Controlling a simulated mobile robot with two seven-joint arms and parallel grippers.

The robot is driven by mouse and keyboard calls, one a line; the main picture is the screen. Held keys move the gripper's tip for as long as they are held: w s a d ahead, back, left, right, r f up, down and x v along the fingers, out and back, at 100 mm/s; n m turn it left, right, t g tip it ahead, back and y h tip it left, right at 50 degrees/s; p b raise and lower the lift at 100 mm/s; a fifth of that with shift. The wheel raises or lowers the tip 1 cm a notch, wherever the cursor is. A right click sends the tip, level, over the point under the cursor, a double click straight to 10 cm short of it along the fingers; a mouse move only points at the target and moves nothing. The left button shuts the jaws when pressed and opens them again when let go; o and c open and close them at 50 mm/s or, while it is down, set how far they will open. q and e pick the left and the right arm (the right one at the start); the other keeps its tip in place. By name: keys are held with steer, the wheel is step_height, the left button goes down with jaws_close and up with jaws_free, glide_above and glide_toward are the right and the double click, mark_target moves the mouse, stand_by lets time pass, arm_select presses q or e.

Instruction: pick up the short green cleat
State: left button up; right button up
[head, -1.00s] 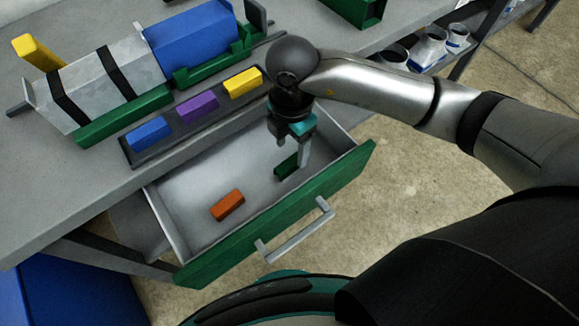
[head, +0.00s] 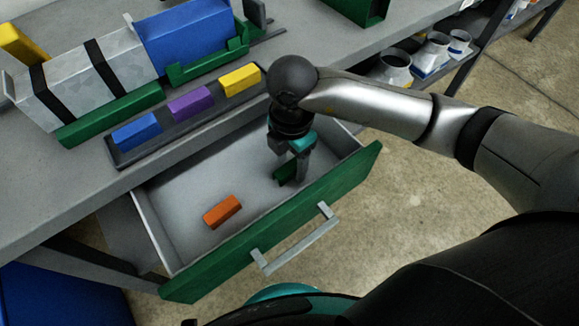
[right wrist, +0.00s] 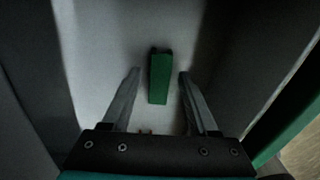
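The short green cleat (head: 284,174) lies on the floor of the open drawer (head: 163,227), toward its right end. In the right wrist view the cleat (right wrist: 159,77) sits between the two fingers, with a gap on each side. My right gripper (head: 292,175) points down into the drawer over the cleat, and in the wrist view (right wrist: 158,78) its fingers are spread and empty. The fingers partly hide the cleat in the head view. My left gripper is in neither view.
An orange cleat (head: 222,212) lies left in the drawer. Blue (head: 137,131), purple (head: 190,103) and yellow (head: 240,79) cleats sit on a dark rail on the bench. The green drawer front (head: 210,276) with its handle is close to the gripper.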

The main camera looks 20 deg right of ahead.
jaws_close()
stand_by(0.6)
